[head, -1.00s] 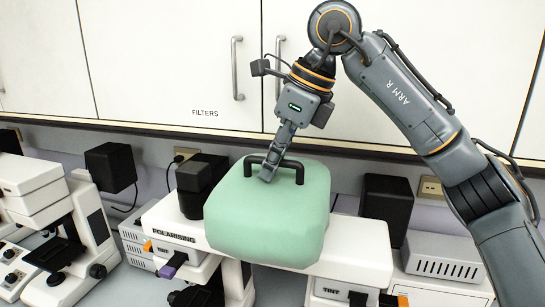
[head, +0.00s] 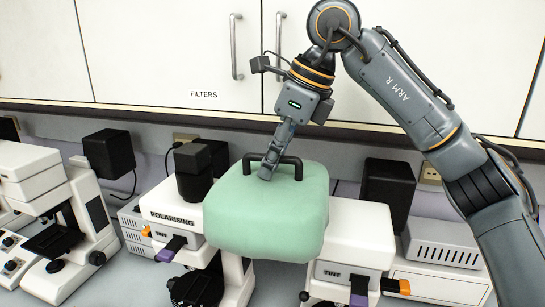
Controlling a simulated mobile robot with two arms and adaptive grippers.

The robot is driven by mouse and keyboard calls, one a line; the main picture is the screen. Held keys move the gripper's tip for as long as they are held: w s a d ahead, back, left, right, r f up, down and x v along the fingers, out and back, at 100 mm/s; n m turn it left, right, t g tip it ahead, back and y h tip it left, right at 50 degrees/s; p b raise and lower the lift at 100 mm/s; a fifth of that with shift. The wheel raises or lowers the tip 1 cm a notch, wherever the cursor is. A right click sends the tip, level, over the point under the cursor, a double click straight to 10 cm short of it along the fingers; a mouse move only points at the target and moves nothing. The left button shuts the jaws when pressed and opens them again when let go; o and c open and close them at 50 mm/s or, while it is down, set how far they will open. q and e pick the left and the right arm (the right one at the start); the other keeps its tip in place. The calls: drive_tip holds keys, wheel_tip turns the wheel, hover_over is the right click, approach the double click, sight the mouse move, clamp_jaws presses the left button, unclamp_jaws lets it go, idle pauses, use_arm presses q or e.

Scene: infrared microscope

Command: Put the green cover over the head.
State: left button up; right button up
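The green cover (head: 265,220) is a soft-looking, rounded block with a black handle (head: 291,160) on top. My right gripper (head: 268,172) comes down from above, with its fingers closed at the handle, and the cover hangs level below it. White microscope parts show on both sides of the cover: a left part marked POLARISING (head: 165,203) and a right part marked TINT (head: 360,228). The cover hides what lies between them. I cannot tell whether the cover touches them. My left gripper is not in view.
A black box-shaped unit (head: 193,170) stands close left of the cover. Another microscope (head: 35,170) and a black box (head: 109,153) are farther left. A grey vented box (head: 446,245) is at right. White wall cupboards (head: 170,45) with handles rise behind my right arm.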

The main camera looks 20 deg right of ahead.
drive_tip(key=shift+o, duration=0.2)
drive_tip(key=v, duration=1.2)
